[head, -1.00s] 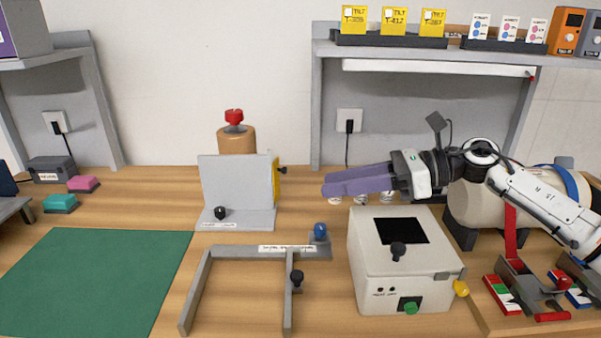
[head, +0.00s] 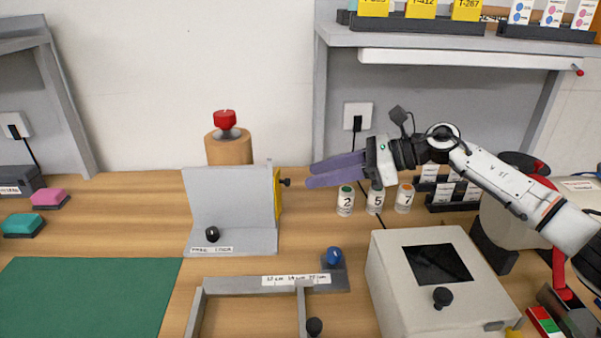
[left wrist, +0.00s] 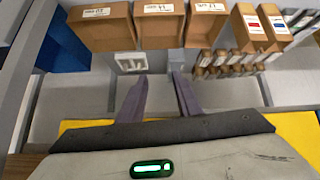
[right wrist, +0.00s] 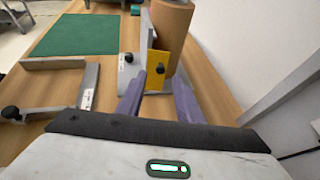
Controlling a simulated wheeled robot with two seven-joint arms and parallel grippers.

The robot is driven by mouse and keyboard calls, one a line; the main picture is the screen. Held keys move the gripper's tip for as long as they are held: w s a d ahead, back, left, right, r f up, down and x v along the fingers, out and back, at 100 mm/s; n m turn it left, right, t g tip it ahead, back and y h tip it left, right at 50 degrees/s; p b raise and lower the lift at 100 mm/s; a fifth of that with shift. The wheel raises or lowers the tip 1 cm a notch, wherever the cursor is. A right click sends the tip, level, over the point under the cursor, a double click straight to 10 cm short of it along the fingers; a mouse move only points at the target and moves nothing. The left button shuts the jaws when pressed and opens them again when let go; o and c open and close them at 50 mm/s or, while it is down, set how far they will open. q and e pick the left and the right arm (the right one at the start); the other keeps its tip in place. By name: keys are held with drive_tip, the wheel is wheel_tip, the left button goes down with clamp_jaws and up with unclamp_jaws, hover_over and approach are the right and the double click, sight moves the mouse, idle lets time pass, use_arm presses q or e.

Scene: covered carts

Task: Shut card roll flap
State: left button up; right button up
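A brown cardboard-coloured roll (head: 229,148) with a red knob on top (head: 224,119) stands behind a grey L-shaped stand (head: 228,208). A yellow plate with a black side knob (head: 277,193) is at the stand's right edge; I cannot tell which part is the flap. My right gripper (head: 309,174) is just right of that knob, pointing left and empty. In the right wrist view its open fingers (right wrist: 158,95) point at the yellow plate (right wrist: 157,63), with the roll (right wrist: 172,30) behind. My left gripper (left wrist: 160,82) is open and empty, facing shelf boxes; the head view does not show it.
A cream box with a dark top window (head: 385,285) stands at right. A grey frame with a blue knob (head: 250,285) lies in front. A green mat (head: 90,295) is at left.

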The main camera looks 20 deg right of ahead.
drive_tip(key=x, duration=0.5)
drive_tip(key=shift+p, duration=0.4)
drive_tip(key=shift+w+f, duration=0.1)
clamp_jaws()
